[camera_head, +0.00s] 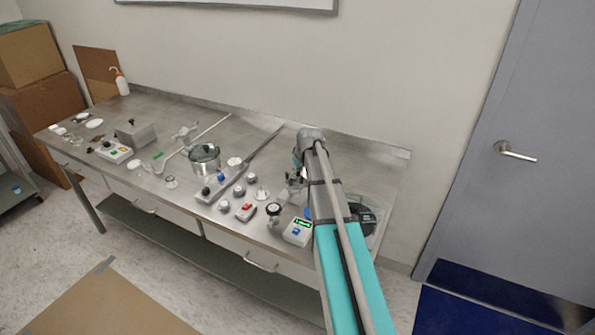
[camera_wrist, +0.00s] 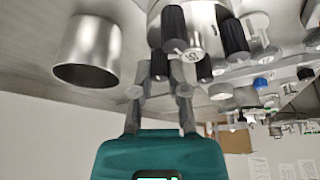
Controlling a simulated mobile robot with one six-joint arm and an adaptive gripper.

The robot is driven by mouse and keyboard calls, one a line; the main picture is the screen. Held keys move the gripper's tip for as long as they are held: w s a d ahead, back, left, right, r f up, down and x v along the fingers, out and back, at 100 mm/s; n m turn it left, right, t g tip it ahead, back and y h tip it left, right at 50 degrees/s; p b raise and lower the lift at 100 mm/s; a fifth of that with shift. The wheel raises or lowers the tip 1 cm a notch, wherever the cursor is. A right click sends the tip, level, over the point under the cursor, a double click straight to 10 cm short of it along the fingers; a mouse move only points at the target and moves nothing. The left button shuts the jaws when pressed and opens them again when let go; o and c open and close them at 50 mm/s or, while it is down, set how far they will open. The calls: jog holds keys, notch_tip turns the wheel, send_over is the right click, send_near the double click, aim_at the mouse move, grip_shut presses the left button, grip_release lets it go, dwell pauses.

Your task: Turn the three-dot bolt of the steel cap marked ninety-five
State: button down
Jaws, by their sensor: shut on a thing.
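In the wrist view, a steel cap (camera_wrist: 203,12) at the top carries several black ribbed bolts, including a large one (camera_wrist: 174,28) and another to the right (camera_wrist: 233,38). A small steel piece with a dark mark (camera_wrist: 193,46) sits between them; I cannot read it surely. My gripper (camera_wrist: 161,78) is shut on a smaller black bolt (camera_wrist: 160,66) at the cap's near side. The dots on the bolts are too small to make out. In the head view, my arm hides most of the cap and the gripper.
An open steel cup (camera_wrist: 88,50) is left of the gripper in the wrist view. A door (camera_head: 500,120) is right.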

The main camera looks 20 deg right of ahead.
jog(key=m+h, duration=0.1)
jog(key=m, duration=0.3)
jog(key=shift+h, duration=0.3)
jog(key=m+h, duration=0.1)
jog(key=m, duration=0.2)
jog(key=shift+g, duration=0.4)
jog(key=m+g+h, duration=0.1)
jog(key=m, duration=0.5)
jog(key=shift+m+g+h, duration=0.4)
jog(key=c, duration=0.9)
grip_release()
jog(key=shift+n, duration=0.3)
